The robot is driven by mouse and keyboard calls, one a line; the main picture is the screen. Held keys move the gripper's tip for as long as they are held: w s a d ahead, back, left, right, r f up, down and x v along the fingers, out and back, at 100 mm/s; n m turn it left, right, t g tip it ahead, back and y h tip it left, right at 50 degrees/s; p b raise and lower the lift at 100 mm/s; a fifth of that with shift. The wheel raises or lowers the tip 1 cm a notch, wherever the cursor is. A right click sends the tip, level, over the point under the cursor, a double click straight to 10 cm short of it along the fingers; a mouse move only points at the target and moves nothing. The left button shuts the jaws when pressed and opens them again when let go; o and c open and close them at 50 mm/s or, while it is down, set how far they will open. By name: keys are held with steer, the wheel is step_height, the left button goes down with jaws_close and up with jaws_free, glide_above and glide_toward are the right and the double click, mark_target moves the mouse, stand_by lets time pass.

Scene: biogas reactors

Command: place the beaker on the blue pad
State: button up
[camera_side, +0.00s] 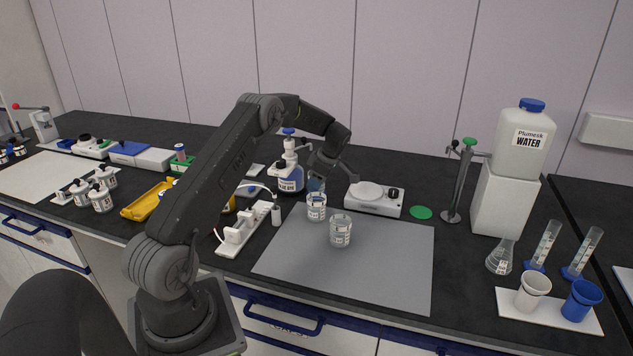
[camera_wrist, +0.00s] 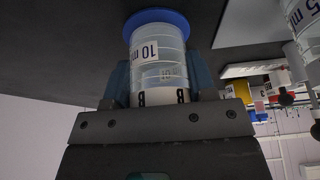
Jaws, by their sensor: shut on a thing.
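In the wrist view the beaker (camera_wrist: 158,60) is clear with white label bands, and my gripper (camera_wrist: 160,88) is shut on it with a bluish finger on each side. The round blue pad (camera_wrist: 140,20) lies on the black bench right at the beaker's far end. The beaker covers most of the pad; I cannot tell whether they touch. In the side view my gripper (camera_side: 317,184) is low over the bench, just behind a clear beaker (camera_side: 317,208) at the back of the grey mat. I cannot clearly make out the held beaker or the pad there.
Another clear beaker (camera_side: 340,232) stands on the grey mat (camera_side: 350,275). Glassware (camera_wrist: 308,35) is close at the right of the wrist view. The mat's front is clear.

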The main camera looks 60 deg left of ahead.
steer(key=shift+f, duration=0.1)
steer(key=o, duration=0.9)
steer(key=shift+o, duration=0.2)
